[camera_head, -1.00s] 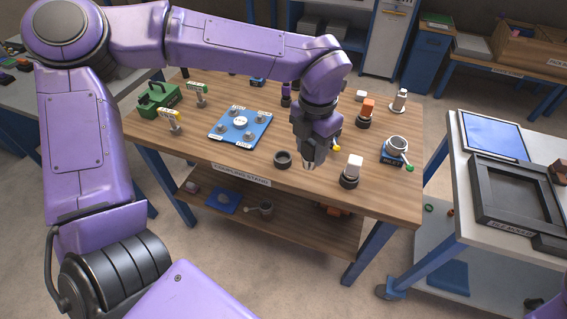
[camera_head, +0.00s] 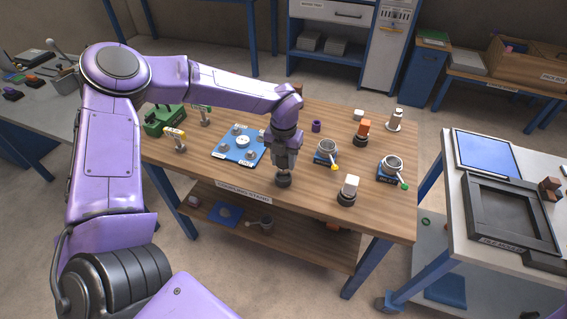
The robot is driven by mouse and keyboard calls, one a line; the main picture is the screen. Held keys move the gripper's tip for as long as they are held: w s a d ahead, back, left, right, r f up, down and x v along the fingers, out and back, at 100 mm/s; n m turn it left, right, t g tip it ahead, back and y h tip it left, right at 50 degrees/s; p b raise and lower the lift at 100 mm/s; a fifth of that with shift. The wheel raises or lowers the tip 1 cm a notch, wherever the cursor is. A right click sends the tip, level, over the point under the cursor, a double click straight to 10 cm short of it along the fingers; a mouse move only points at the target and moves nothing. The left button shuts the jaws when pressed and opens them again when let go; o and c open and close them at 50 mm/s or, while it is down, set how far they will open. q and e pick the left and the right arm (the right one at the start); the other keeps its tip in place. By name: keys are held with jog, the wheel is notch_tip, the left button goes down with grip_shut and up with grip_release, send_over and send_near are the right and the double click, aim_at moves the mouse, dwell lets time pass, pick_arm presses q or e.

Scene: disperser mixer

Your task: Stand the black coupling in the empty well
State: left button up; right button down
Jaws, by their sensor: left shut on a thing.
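My left gripper (camera_head: 284,168) points straight down at the front middle of the wooden table. It is shut on the black coupling, which is mostly hidden between the fingers and dark against the well. The black round well (camera_head: 284,182) is directly below the fingertips, and its opening is covered by the gripper. I cannot tell how deep the coupling sits in it. My right gripper is not in view.
A white block (camera_head: 351,183) and an orange block (camera_head: 364,127) stand in similar black bases to the right. Two cups on blue bases (camera_head: 326,147) (camera_head: 392,162) have knobbed handles. A blue plate (camera_head: 228,153) with metal posts lies close on the left.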

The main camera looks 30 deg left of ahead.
aim_at(283, 167)
pick_arm(q)
notch_tip(283, 167, down, 3)
jog(key=shift+r, duration=0.1)
jog(key=shift+f, duration=0.3)
jog(key=o, duration=1.2)
jog(key=shift+r, duration=0.4)
notch_tip(283, 167, up, 12)
jog(key=shift+f+b, duration=0.2)
jog(key=shift+b, duration=0.5)
